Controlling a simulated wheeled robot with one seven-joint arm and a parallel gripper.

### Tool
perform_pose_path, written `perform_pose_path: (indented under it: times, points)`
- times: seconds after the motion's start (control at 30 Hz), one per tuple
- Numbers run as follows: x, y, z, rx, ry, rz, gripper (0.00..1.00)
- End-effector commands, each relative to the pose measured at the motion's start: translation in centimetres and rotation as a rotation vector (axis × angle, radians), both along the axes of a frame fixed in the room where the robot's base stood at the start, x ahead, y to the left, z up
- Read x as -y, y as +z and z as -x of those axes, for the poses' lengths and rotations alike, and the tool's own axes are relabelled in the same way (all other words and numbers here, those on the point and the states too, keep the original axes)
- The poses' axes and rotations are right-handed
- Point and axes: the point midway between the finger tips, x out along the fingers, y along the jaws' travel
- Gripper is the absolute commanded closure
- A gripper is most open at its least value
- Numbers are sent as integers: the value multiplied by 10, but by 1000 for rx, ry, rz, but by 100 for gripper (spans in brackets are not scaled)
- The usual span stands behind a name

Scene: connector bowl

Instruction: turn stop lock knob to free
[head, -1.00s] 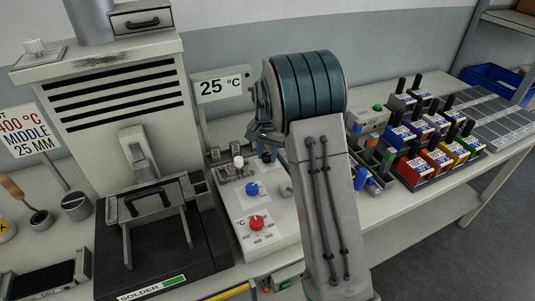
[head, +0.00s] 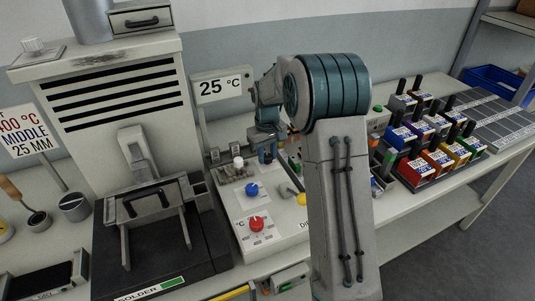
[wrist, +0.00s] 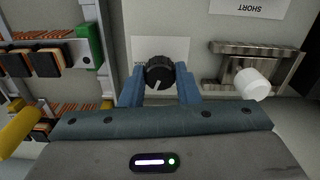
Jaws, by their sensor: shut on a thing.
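A round black knob (wrist: 159,72) with a white pointer line sits on a pale label plate in the wrist view. Its pointer faces the bottom of the picture, slightly left. The label's lettering is mostly hidden, so I cannot read the positions. My gripper (wrist: 160,86) has its blue fingers on either side of the knob and is shut on it. In the head view my gripper (head: 266,150) is at the back of the white control panel (head: 254,215), and the knob is hidden there.
A white cap and metal bracket (wrist: 252,82) stand right of the knob. A green-ended block row (wrist: 60,55) is at left. A blue knob (head: 252,190) and red knob (head: 257,223) are on the panel. A solder station (head: 160,225) stands left, coloured boxes (head: 435,160) right.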

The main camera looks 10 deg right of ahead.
Motion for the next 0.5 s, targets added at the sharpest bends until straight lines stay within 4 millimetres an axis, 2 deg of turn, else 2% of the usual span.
perform_pose_path:
  times: [0.2,0.5]
  points:
    - [0,1,-1,2,172,0,94]
    - [0,1,-1,3,323,0,94]
